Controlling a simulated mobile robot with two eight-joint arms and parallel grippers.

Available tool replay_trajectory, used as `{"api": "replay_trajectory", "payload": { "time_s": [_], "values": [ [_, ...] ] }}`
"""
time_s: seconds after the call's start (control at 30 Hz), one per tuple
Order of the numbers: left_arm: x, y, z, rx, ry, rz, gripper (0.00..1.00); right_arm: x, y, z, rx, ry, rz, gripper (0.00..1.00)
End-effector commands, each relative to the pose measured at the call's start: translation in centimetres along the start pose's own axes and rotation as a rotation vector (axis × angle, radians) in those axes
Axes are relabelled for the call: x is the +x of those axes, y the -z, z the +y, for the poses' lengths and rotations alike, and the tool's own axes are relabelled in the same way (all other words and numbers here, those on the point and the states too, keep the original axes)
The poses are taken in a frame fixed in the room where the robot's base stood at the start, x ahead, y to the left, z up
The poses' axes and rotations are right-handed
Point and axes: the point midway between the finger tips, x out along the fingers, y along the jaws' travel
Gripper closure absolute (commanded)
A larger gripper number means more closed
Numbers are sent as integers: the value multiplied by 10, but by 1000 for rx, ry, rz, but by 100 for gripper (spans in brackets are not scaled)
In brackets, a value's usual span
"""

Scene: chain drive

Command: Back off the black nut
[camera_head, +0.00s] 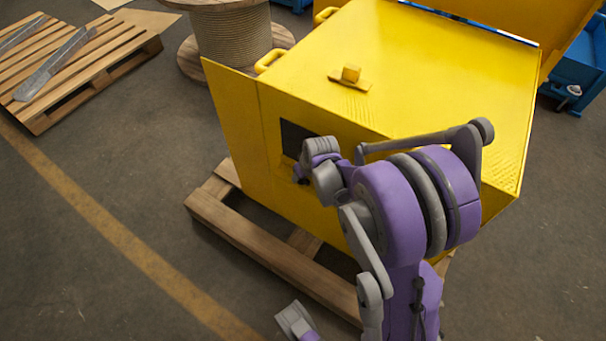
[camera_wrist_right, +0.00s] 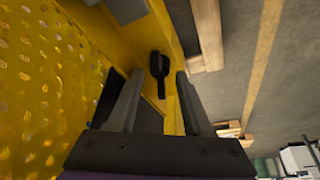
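A black part (camera_wrist_right: 158,68) with a rounded head and a narrower lower end shows in the right wrist view, against the yellow housing (camera_head: 430,60). I take it for the black nut, but its shape is not clear. My right gripper (camera_wrist_right: 158,78) is open, with its two fingers apart on either side of the black part in the picture; contact cannot be told. In the head view my right arm reaches to the housing's front beside a dark opening (camera_head: 298,140), and the nut cannot be made out. My left gripper (camera_head: 295,318) is partly visible at the bottom edge; its finger state is unclear.
The housing stands on a wooden pallet (camera_head: 265,252). Another pallet (camera_head: 95,65) with metal bars is at the upper left, and a cable spool (camera_head: 230,40) stands behind.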

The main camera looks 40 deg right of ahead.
Motion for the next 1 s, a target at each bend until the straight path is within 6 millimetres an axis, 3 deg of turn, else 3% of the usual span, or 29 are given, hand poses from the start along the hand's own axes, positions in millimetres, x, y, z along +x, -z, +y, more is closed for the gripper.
{"api": "replay_trajectory", "payload": {
  "time_s": [0.33,0.7,1.0],
  "values": [
    [-4,1,0,0,0,1,50,-9,1,0,1,-1,2,50],
    [-30,11,0,0,0,11,50,-80,1,0,2,-1,3,50],
    [-38,14,0,0,0,14,50,-108,0,0,1,0,1,50]
  ]
}}
